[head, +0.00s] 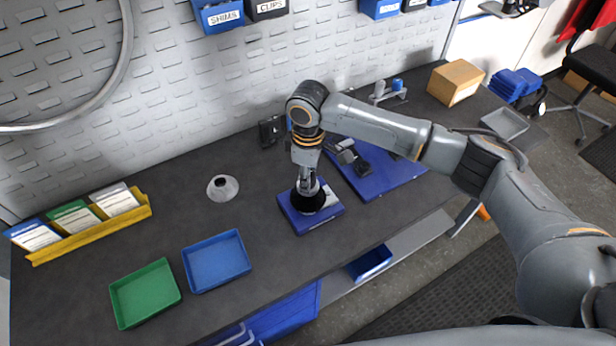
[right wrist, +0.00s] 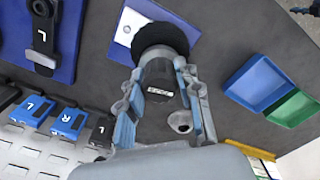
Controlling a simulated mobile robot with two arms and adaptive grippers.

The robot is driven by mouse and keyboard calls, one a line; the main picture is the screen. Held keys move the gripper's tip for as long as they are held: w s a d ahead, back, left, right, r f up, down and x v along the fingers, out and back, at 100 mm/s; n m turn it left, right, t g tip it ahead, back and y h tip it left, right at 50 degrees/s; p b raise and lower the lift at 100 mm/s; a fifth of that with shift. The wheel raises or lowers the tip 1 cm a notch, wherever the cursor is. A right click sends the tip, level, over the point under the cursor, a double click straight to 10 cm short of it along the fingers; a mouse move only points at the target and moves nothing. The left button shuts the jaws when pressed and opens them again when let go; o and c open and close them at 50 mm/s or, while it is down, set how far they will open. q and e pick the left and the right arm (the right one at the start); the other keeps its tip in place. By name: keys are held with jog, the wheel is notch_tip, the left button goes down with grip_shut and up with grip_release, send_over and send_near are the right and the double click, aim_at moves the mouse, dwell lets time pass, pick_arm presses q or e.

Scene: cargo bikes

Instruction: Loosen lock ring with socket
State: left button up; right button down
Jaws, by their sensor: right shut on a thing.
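My right gripper (head: 307,187) points down at a blue block with a white patch (head: 332,211) near the middle of the bench. In the right wrist view the gripper (right wrist: 158,72) is shut on a dark cylindrical socket (right wrist: 159,88) with white lettering. The socket's far end is at a round black part (right wrist: 160,37) on the block. The black part also shows below the gripper in the head view (head: 309,203). I cannot tell a separate lock ring, or whether the socket is fully seated. My left gripper is not in view.
A blue mat (head: 392,184) with black tools lies to the right. A grey-white cone-shaped piece (head: 222,187) stands to the left. A blue tray (head: 216,262) and a green tray (head: 145,294) lie near the front. A yellow card holder (head: 90,232) is at far left.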

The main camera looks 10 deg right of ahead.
jog(key=n, duration=0.2)
jog(key=shift+s+f+n+p, duration=0.15)
jog(key=shift+s+n+p, duration=0.05)
jog(key=shift+n+p, duration=0.2)
jog(key=shift+f+n, duration=0.15)
jog(key=shift+n, duration=0.55)
jog(key=n+p, duration=0.1)
jog(key=n, duration=0.1)
jog(key=shift+n, duration=0.4)
jog(key=n, duration=0.3)
jog(key=shift+n, duration=0.3)
jog(key=shift+n, duration=1)
jog(key=n, duration=0.4)
jog(key=shift+n, duration=0.3)
